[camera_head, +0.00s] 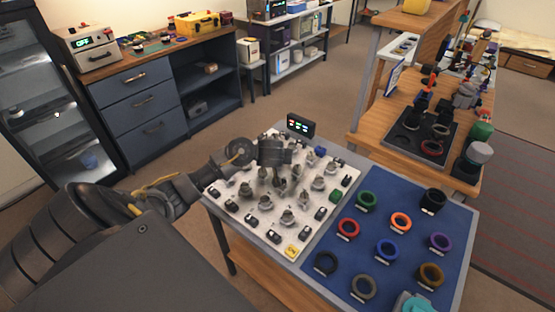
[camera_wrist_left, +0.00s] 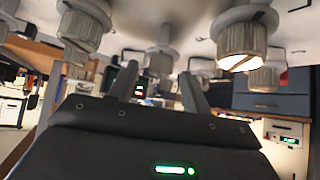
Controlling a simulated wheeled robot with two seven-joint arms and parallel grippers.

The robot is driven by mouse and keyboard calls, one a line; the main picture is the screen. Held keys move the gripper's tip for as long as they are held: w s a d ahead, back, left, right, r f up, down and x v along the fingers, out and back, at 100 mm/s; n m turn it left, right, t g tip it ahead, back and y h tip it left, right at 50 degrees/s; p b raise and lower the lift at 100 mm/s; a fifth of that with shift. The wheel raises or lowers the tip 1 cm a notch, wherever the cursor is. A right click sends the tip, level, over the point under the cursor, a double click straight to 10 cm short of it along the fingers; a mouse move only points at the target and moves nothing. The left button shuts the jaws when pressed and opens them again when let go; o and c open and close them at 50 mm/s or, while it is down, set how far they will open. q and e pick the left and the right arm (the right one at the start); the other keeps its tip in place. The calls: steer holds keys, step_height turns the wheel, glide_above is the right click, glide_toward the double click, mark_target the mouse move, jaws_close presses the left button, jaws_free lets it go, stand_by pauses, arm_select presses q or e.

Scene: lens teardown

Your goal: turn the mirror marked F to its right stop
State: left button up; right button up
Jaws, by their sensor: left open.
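A white board (camera_head: 234,208) carries several small grey mounts with knobs and black labelled blocks. I cannot read any letter, so I cannot tell which mount is the mirror marked F. My left gripper (camera_head: 270,178) points down among the mounts in the board's back half. In the left wrist view its two fingers (camera_wrist_left: 159,72) stand apart, with a ribbed grey knob (camera_wrist_left: 160,62) showing between them. I cannot tell whether they touch it. Other ribbed knobs (camera_wrist_left: 240,40) flank the fingers closely.
A small black display (camera_head: 301,125) with coloured lights stands at the board's back edge. A blue mat (camera_head: 325,240) with several coloured rings lies to the right. A yellow block (camera_head: 291,251) sits at the board's front corner. Mounts crowd the board, leaving narrow gaps.

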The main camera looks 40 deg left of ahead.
arm_select(q)
steer(key=shift+w+a+f, duration=0.1)
steer(key=shift+w, duration=0.05)
steer(key=shift+c, duration=0.2)
steer(key=c, duration=1)
steer(key=shift+o, duration=0.2)
